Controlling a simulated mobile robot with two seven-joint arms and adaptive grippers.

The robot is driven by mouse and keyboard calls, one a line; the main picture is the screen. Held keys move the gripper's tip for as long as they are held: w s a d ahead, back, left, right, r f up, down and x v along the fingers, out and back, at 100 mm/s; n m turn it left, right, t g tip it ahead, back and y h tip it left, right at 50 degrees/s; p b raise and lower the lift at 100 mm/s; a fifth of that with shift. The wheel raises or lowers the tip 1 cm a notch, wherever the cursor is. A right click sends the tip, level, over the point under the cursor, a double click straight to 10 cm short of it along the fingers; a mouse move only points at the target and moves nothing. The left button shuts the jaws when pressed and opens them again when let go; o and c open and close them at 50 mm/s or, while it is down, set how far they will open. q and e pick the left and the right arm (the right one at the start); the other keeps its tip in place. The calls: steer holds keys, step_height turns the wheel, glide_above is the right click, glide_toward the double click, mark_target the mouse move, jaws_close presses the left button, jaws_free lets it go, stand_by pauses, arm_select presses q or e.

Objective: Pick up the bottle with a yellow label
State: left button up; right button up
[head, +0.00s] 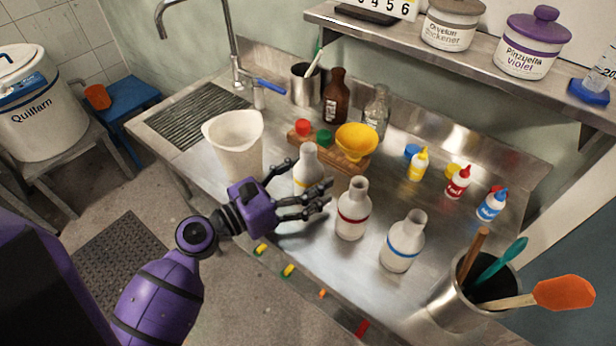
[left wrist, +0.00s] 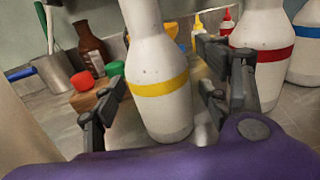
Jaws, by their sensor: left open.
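The bottle with a yellow label (head: 307,165) is white, with a yellow band, and stands upright on the steel counter. My left gripper (head: 309,180) is open around it, with fingers on both sides. In the left wrist view the bottle with a yellow label (left wrist: 160,98) stands between the spread fingers of my left gripper (left wrist: 163,92). Gaps show between fingers and bottle, so the grip is not closed. Its top is cut off there. The bottle's lower part is partly hidden by the gripper in the head view. My right gripper is not in view.
A red-banded bottle (head: 352,212) stands close to the right fingers, and a blue-banded bottle (head: 402,245) beyond it. A white jug (head: 235,140) stands left, and a wooden board (head: 350,162) with a yellow funnel (head: 356,140) behind. A utensil pot (head: 460,300) is at front right.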

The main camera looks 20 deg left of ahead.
arm_select(q)
steer(key=c, duration=1.3)
steer(key=shift+r, duration=0.1)
steer(key=shift+c, duration=0.9)
steer(key=shift+r, duration=0.1)
